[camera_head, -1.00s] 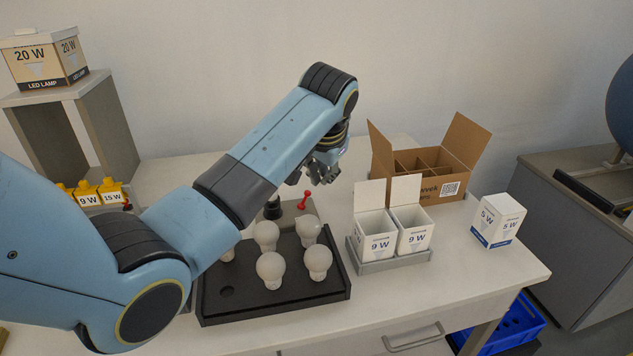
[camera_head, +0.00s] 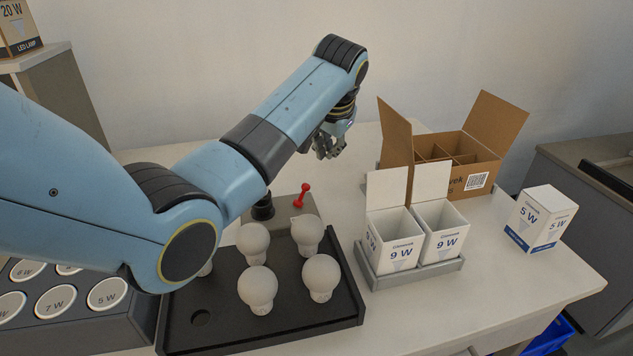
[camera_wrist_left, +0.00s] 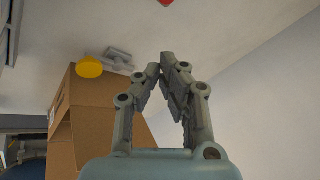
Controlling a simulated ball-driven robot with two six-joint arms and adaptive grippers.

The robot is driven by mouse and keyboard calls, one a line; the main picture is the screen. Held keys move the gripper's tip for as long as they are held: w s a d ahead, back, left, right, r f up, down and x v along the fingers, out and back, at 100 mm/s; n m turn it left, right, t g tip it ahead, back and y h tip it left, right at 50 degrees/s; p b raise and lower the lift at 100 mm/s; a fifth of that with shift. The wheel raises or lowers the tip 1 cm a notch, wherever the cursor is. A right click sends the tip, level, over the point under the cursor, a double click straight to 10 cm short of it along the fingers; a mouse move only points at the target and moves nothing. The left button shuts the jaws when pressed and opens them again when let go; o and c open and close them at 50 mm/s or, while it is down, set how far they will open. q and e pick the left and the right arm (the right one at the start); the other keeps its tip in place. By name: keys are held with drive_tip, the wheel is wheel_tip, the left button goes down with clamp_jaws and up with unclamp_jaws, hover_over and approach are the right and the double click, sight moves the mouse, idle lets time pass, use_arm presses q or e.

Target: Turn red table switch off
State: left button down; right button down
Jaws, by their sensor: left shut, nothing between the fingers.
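The red table switch (camera_head: 301,195) is a small red lever on a grey-brown plate (camera_head: 284,207) behind the black bulb tray. A red part (camera_wrist_left: 166,2) shows at the top edge of the left wrist view, probably the switch. My left gripper (camera_head: 330,149) is shut and empty above the table, behind and a little right of the switch, apart from it. Its closed fingers (camera_wrist_left: 172,58) also show in the left wrist view. My right gripper is not in view.
A black tray (camera_head: 340,318) holds several white bulbs. Two open 9 W boxes (camera_head: 405,250) stand in a grey holder. An open cardboard box (camera_head: 465,155) stands behind, and a 5 W box (camera_head: 538,220) is at the right. A black socket (camera_head: 263,208) stands beside the switch.

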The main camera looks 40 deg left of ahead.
sight(302, 196)
use_arm(q)
drive_tip(key=shift+r, duration=0.1)
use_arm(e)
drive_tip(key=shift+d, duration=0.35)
